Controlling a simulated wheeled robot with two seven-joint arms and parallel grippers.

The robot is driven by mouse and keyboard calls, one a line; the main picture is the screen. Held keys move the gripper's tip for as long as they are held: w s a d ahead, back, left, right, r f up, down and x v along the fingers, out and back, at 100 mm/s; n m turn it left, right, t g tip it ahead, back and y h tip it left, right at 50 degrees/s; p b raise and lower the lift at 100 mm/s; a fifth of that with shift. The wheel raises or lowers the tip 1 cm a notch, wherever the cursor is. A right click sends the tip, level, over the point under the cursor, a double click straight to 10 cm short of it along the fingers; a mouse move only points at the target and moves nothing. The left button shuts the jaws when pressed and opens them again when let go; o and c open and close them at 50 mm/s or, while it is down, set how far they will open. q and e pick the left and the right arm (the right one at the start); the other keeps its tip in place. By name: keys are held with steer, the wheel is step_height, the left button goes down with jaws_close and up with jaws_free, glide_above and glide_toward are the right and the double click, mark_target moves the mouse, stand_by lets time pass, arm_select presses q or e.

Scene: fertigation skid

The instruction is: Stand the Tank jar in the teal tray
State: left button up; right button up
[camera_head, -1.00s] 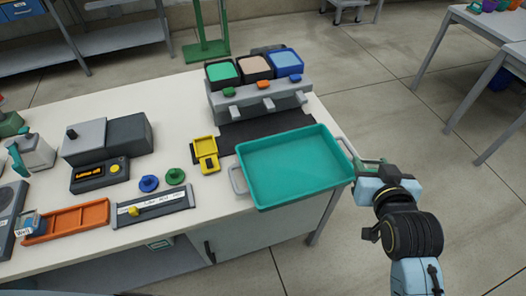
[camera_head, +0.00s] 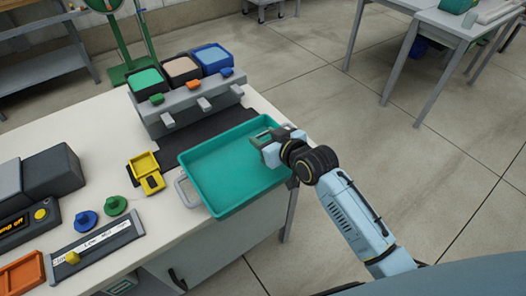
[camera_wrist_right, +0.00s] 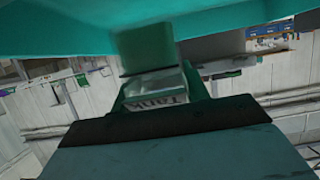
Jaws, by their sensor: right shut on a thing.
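The teal tray (camera_head: 222,168) sits at the table's right front corner, partly on a dark mat. It looks empty on its visible floor. My right gripper (camera_head: 266,141) is at the tray's right side, over its rim. It is shut on the Tank jar (camera_wrist_right: 160,102), whose pale label reads "Tank" in the right wrist view. The jar is mostly hidden by the fingers, and I cannot tell whether it touches the tray. The tray (camera_wrist_right: 60,30) fills the top of the right wrist view, close to the fingers. My left gripper is not in view.
A grey stand (camera_head: 190,110) with three coloured bins stands behind the tray. A yellow holder (camera_head: 146,173), green knob (camera_head: 116,205), blue knob (camera_head: 86,220) and label strip (camera_head: 98,250) lie left of it. Open floor is on the right.

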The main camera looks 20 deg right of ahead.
steer(key=shift+f, duration=0.35)
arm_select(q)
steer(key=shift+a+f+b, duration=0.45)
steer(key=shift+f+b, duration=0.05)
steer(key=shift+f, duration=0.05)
arm_select(e)
steer(key=shift+f, duration=1.6)
steer(key=shift+f, duration=0.1)
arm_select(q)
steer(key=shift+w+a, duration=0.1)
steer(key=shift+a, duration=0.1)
arm_select(e)
steer(key=o, duration=1)
steer(key=shift+s+r, duration=0.2)
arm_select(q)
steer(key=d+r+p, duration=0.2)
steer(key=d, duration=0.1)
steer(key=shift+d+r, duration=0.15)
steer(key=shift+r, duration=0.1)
arm_select(e)
steer(key=v, duration=1.1)
steer(key=shift+s+d, duration=0.15)
steer(key=shift+s, duration=0.15)
